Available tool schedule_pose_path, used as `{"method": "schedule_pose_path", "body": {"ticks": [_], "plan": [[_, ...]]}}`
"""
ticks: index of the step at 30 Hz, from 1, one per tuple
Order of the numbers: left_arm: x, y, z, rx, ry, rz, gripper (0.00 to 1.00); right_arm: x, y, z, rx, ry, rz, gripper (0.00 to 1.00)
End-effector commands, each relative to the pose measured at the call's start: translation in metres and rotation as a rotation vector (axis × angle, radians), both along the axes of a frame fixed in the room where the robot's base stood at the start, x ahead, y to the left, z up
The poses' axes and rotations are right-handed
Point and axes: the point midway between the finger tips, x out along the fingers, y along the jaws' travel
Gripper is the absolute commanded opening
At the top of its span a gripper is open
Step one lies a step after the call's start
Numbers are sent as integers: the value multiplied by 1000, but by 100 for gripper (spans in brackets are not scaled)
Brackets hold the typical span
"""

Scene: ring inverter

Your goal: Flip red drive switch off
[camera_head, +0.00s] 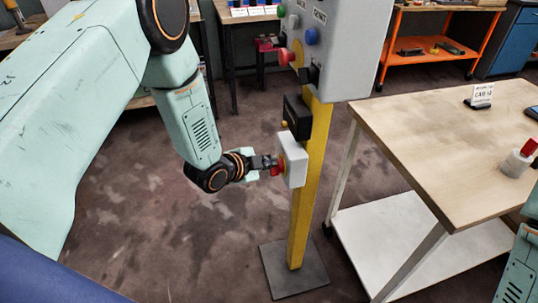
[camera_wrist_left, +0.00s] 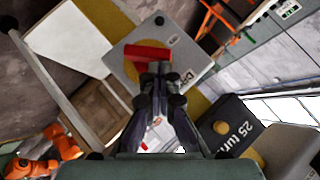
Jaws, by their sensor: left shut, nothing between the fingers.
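The red drive switch (camera_head: 279,168) is a red handle on the side of a small light-grey box (camera_head: 295,158), fixed to a yellow post. In the left wrist view the red handle (camera_wrist_left: 147,53) lies crosswise over a yellow disc, beside partly hidden lettering starting "DR". My left gripper (camera_head: 270,164) is shut and empty, its fingertips right at the handle. In the left wrist view the closed fingertips (camera_wrist_left: 160,70) overlap the handle's lower edge; I cannot tell whether they touch. My right gripper is out of view.
A black box (camera_head: 297,118) sits just above the switch box on the yellow post (camera_head: 304,215). Higher up is a grey control cabinet (camera_head: 346,45) with a red knob (camera_head: 284,56). A wooden-topped table (camera_head: 440,135) stands at right. The floor around the post is clear.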

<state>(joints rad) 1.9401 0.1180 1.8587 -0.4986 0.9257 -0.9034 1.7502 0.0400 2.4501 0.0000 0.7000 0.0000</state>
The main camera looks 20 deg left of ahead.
Motion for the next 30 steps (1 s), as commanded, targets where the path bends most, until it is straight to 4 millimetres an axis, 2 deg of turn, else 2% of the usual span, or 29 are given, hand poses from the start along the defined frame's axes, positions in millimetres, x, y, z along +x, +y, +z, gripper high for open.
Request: {"method": "schedule_pose_path", "body": {"ticks": [1,9,21,30], "plan": [[3,3,5,-23,32,3,0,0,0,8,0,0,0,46],[9,7,3,-137,205,0,0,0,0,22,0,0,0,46],[19,13,0,-136,200,1,0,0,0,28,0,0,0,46],[19,13,0,-136,200,0,0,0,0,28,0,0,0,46]]}}
